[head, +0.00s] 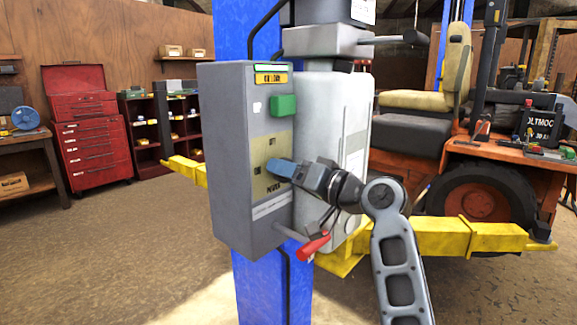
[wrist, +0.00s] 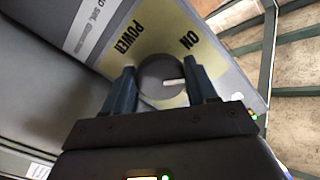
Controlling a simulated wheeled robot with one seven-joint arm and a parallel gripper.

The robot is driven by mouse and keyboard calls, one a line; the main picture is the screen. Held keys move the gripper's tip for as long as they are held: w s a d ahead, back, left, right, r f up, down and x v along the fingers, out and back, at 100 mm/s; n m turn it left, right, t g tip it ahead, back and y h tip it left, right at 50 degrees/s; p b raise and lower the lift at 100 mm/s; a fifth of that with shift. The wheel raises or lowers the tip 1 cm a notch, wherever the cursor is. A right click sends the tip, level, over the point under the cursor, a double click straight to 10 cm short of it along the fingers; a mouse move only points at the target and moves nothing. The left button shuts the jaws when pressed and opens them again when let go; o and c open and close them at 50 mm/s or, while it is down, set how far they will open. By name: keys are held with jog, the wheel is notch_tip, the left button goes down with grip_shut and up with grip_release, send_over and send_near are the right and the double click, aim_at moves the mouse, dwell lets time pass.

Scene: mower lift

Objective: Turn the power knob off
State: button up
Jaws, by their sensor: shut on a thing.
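The power knob (wrist: 155,72) is a round dark grey dial with a short white mark pointing right in the wrist view. It sits on a yellow plate (wrist: 168,35) printed "POWER" and "ON". My gripper (wrist: 162,78) has its blue-grey fingers on either side of the knob, shut on it. In the head view my gripper (head: 272,167) reaches the lower front of the grey control box (head: 225,150) from the right and hides the knob. The "OFF" lettering is not clearly readable.
A green button (head: 284,105) sits higher on the box. A red-handled lever (head: 313,247) sticks out below my gripper. Yellow lift arms (head: 450,236) run along the right, before an orange mower (head: 500,165). A red tool chest (head: 90,125) stands at the back left.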

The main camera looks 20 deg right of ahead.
jog(key=m+p, duration=0.4)
jog(key=m, duration=0.6)
jog(key=shift+r+p, duration=0.15)
jog(key=shift+p, duration=0.25)
jog(key=shift+m, duration=0.4)
jog(key=o, duration=1)
jog(key=shift+o, duration=0.2)
jog(key=b+v, duration=0.1)
jog(key=v, duration=0.6)
jog(key=shift+s+b, duration=0.4)
jog(key=shift+d, duration=0.1)
